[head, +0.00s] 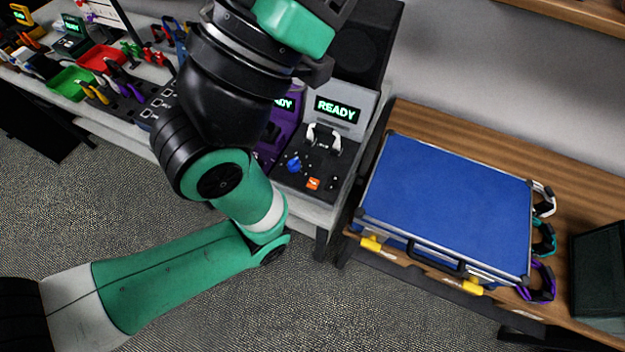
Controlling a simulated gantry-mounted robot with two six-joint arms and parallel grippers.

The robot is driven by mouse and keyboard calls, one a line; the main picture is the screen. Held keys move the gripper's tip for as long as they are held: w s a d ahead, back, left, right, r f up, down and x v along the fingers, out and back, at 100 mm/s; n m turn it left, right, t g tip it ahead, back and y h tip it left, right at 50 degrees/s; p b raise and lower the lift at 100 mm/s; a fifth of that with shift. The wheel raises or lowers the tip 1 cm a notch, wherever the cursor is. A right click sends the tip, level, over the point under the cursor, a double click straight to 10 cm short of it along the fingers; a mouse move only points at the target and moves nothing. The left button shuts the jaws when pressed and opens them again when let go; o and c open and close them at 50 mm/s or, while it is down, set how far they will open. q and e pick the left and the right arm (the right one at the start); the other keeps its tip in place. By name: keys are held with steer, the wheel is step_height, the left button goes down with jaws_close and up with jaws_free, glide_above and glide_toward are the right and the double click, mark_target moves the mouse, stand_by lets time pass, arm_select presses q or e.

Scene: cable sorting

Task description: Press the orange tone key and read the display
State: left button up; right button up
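The tester's display (337,110) shows READY in green letters on black. A blue knob (293,163) and two white clips (323,138) are on the same panel. My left arm (245,190) rises from the lower left and passes left of the tester. Its upper end leaves the top of the picture, and its fingertips do not show. Nothing visible touches the orange key. My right gripper does not show.
A purple device (285,103) reading READY is partly hidden behind my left arm. A blue case (445,205) lies on the wooden table at right, with coiled cables (541,283) beside it. Green (70,82) and red (103,55) trays stand on the left bench.

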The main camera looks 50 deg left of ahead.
arm_select(q)
jaws_close()
stand_by(1.4)
